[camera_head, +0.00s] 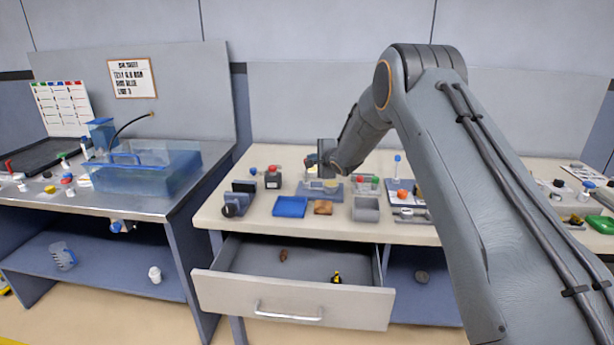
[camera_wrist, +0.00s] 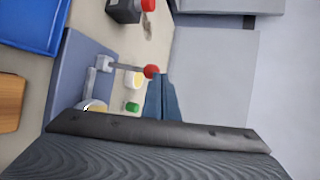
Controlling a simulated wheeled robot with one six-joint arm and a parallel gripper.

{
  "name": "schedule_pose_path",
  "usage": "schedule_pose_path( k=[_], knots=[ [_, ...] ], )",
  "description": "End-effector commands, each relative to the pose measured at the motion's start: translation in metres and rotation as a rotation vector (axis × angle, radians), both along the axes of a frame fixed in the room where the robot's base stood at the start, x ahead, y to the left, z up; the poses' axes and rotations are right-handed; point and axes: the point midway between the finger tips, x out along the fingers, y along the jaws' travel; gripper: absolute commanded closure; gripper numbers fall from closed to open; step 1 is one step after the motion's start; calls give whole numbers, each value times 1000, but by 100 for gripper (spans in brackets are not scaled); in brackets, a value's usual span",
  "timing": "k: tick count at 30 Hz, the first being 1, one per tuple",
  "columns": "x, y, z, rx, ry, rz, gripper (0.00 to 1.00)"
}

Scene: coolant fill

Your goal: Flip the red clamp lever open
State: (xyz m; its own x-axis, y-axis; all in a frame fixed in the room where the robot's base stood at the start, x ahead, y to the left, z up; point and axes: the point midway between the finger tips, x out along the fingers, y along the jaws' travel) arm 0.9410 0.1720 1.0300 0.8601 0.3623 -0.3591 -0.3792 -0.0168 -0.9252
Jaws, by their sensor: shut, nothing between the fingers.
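In the wrist view, the clamp lever is a grey bar with a red ball knob (camera_wrist: 151,71). It is mounted on a blue-grey base plate (camera_wrist: 67,85), with a yellow-and-white round part and a small green part beside it. My gripper (camera_wrist: 163,82) is shut and empty, its fingers just beside the red knob; I cannot tell whether they touch it. In the head view, my gripper (camera_head: 325,165) is over the workbench at the fixture's base plate (camera_head: 333,194). The arm's end partly hides the fixture there, and the lever is too small to make out.
A blue tray (camera_head: 290,207), a brown block (camera_head: 323,208) and a grey bin (camera_head: 366,209) stand at the bench's front. A drawer (camera_head: 292,305) is pulled open below. A dark block with a red knob (camera_wrist: 123,10) stands near the lever. A clear blue tank (camera_head: 150,172) is left.

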Motion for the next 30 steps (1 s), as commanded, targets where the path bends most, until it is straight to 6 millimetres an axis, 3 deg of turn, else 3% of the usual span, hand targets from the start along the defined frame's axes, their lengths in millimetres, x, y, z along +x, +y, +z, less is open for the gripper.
schedule_pose_path(
  k=[9,19,30],
  knots=[
    [-3,16,2,0,0,17,100],
    [-3,13,15,1,0,14,100],
    [-2,11,16,0,0,12,100]
  ],
)
